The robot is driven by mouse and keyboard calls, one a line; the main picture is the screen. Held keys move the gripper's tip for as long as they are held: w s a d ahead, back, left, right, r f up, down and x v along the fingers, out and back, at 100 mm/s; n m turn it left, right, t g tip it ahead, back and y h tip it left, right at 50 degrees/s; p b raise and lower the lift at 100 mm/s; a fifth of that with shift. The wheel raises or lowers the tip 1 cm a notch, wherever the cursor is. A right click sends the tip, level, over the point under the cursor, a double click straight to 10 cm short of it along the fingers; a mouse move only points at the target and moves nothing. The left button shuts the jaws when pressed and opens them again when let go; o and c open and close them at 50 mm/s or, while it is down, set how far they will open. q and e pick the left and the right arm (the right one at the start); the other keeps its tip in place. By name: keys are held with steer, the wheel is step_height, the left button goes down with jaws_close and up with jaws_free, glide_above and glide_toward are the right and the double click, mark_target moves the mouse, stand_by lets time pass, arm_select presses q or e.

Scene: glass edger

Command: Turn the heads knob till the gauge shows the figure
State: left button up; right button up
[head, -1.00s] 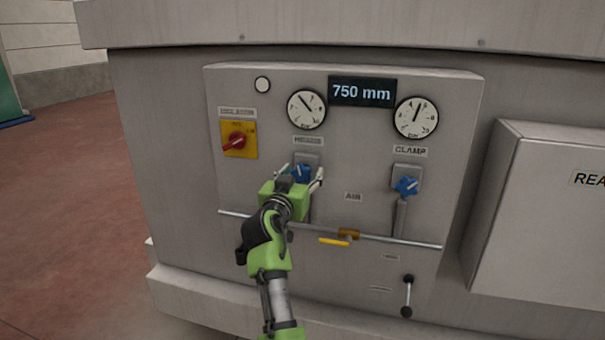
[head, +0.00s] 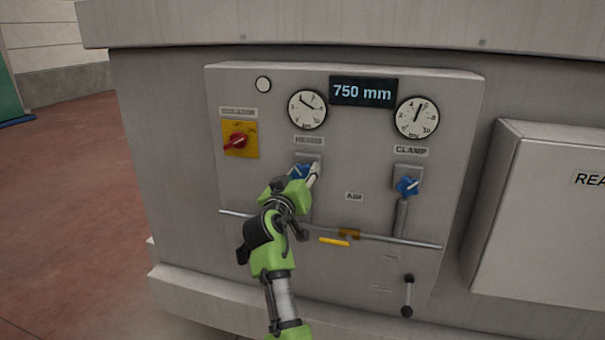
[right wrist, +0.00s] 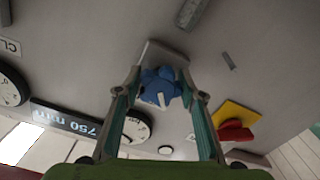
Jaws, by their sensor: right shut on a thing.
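The blue heads knob (head: 299,170) sits under the HEADS label on the grey panel. It also shows in the right wrist view (right wrist: 160,86), with a white mark on it, between the two fingers. My right gripper (head: 307,173) is shut on the knob and partly hides it in the head view. The round white heads gauge (head: 307,109) is above the knob; its black needle slopes gently down from left to right. Its figures are too small to read surely. The dark display (head: 363,91) reads 750 mm. My left gripper is not in view.
To the right are the clamp gauge (head: 416,118) and blue clamp knob (head: 407,186). A red isolator switch (head: 237,141) is on the left. A pipe with a yellow lever (head: 334,241) runs below. A grey box (head: 548,215) juts out at the right.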

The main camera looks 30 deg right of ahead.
steer(key=shift+r+n+p, duration=0.1)
steer(key=shift+n+p, duration=0.55)
steer(key=shift+n, duration=1.55)
steer(key=o, duration=1.1)
steer(key=shift+d, duration=0.2)
step_height(320, 180, up, 10)
steer(key=shift+d+f, duration=0.1)
steer(key=shift+w, duration=0.1)
